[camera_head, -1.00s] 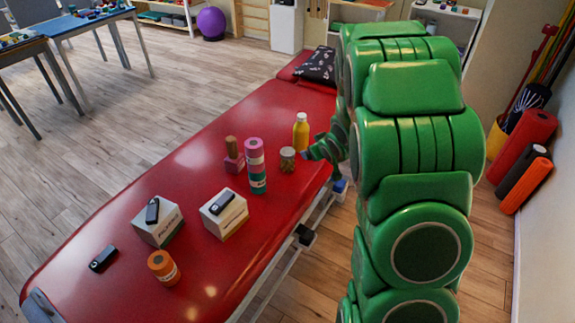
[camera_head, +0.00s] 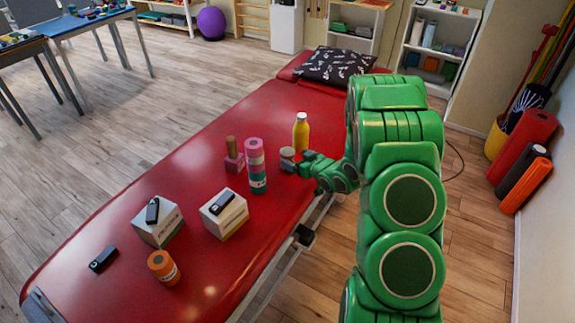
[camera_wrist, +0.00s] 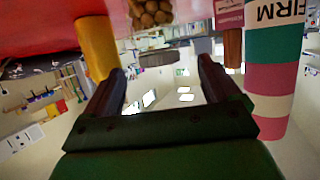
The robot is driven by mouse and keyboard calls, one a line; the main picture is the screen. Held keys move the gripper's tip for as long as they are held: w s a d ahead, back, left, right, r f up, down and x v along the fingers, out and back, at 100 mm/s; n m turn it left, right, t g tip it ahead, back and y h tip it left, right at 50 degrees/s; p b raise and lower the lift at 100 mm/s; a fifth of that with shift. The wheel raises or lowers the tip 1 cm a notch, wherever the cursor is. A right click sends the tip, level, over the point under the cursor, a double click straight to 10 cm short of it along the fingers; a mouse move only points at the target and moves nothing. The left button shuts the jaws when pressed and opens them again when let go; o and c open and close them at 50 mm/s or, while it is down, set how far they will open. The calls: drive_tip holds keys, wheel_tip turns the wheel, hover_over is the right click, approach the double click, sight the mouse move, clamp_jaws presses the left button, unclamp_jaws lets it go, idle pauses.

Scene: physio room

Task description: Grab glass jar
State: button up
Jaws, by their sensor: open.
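The glass jar (camera_head: 287,152) stands on the red treatment table (camera_head: 205,130), just left of my gripper (camera_head: 291,165), which partly covers it. In the wrist view, which is upside down, brown round contents of the jar (camera_wrist: 150,12) show at the top, with its grey lid (camera_wrist: 157,58) below them. My gripper (camera_wrist: 160,68) is open, its two dark fingers on either side of the lid in the picture. Nothing is held. I cannot tell whether the lid lies between the fingertips or just beyond them.
A yellow bottle (camera_head: 301,133) stands close behind the jar. Two white boxes (camera_head: 225,213) (camera_head: 158,221) and an orange roll (camera_head: 164,268) are nearer.

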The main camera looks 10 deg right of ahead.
sight(291, 155)
drive_tip(key=shift+x, duration=3.5)
drive_tip(key=shift+w+d+r, duration=0.1)
drive_tip(key=shift+r, duration=0.1)
drive_tip(key=shift+c, duration=0.3)
drive_tip(key=c, duration=1.6)
